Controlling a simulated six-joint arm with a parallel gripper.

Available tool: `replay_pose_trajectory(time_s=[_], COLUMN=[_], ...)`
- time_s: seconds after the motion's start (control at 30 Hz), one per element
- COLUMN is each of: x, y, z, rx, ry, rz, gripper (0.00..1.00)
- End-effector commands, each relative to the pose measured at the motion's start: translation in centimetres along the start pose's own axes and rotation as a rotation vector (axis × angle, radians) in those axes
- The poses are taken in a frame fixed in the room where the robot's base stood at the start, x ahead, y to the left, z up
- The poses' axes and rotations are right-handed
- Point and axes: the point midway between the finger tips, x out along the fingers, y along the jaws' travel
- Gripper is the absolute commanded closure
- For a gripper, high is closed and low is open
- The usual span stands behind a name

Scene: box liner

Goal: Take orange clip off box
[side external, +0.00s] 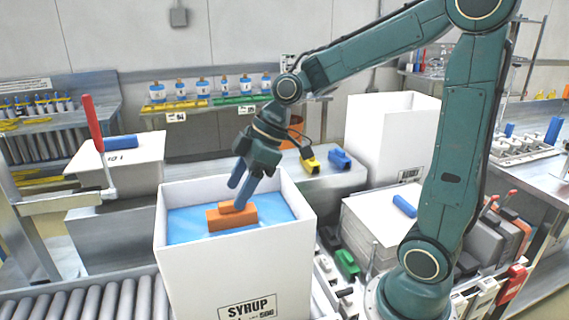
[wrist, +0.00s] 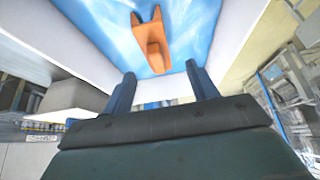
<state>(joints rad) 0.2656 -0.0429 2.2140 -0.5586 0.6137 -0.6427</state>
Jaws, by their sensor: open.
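The white box (side external: 190,275), marked "SYRUP", stands open at the top with a light blue liner (side external: 188,222) inside. An orange clip (side external: 232,219) shows against the liner in the box opening. It also shows in the wrist view (wrist: 151,48), with two prongs pointing away from me; whether it touches a box wall is unclear. My gripper (side external: 236,195) is open and empty, its blue fingers pointing down at the clip. In the wrist view my gripper (wrist: 160,72) has its fingertips apart on either side of the clip's near end, not closed on it.
A roller conveyor (side external: 100,300) runs at the front left. A red-handled lever (side external: 93,125) stands left of the box. Yellow (side external: 310,163) and blue clips (side external: 340,160) lie on the bench behind. A white stack (side external: 370,228) and green clip (side external: 347,263) are to the right.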

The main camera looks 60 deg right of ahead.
Motion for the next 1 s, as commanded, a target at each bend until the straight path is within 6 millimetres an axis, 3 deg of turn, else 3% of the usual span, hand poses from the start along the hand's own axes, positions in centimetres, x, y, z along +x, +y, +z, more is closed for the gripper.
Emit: replay_pose_trajectory(time_s=[0.47, 1.0], x=[1.5, 6.2], y=[0.0, 0.3], z=[0.1, 0.1], rx=[0.000, 0.000], ry=[-0.002, -0.004], rz=[0.000, 0.000], gripper=[0.42, 0.42])
